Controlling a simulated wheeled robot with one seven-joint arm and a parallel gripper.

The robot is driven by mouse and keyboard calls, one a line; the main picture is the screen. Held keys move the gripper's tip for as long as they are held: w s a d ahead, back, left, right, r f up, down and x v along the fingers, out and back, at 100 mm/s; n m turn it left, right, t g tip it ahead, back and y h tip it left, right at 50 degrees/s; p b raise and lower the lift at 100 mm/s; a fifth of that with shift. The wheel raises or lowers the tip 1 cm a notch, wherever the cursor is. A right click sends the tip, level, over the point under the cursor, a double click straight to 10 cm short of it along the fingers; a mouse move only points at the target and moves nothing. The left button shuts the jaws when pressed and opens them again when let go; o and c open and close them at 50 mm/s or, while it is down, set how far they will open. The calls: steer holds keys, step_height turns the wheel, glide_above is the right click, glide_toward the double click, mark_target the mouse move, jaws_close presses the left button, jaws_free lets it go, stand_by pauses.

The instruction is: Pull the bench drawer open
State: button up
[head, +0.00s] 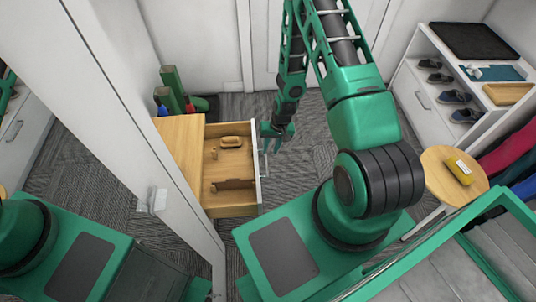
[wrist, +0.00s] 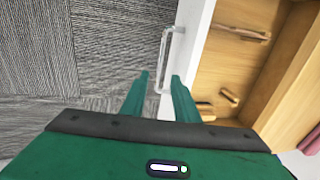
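The bench drawer (head: 240,208) stands pulled out of the wooden bench (head: 183,150), its inside open to view. Its white front (wrist: 195,45) carries a metal bar handle (wrist: 167,50), which also shows faintly in the head view. My gripper (head: 277,143) is just outside the drawer front, at the handle. In the wrist view my gripper (wrist: 160,82) has its two green fingers apart, with the near end of the handle in the gap between them. I see no finger clamped on the bar.
Wooden items (head: 231,141) lie in the drawer. A white wall panel (head: 140,120) stands close on the left. At right are a shoe cabinet (head: 425,100) and a round stool (head: 437,183) with a yellow object. Carpet (head: 300,185) in front of the drawer is clear.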

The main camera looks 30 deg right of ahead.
steer(key=shift+d+r, duration=0.2)
steer(key=shift+r, duration=0.65)
steer(key=shift+d+r, duration=0.15)
steer(key=shift+r, duration=0.7)
steer(key=s+d+r+h, duration=0.1)
steer(key=s+d+r, duration=0.15)
steer(key=r, duration=0.65)
steer(key=s+d+r+h, duration=0.1)
steer(key=d+r, duration=0.2)
steer(key=r, duration=0.6)
steer(key=s+d+r, duration=0.2)
steer(key=d+r, duration=0.1)
steer(key=r, duration=0.6)
steer(key=s+a+r+m, duration=0.1)
steer(key=s+r+m, duration=0.1)
steer(key=s+r, duration=1.6)
steer(key=s, duration=0.4)
steer(key=shift+g, duration=0.4)
steer(key=shift+r, duration=0.1)
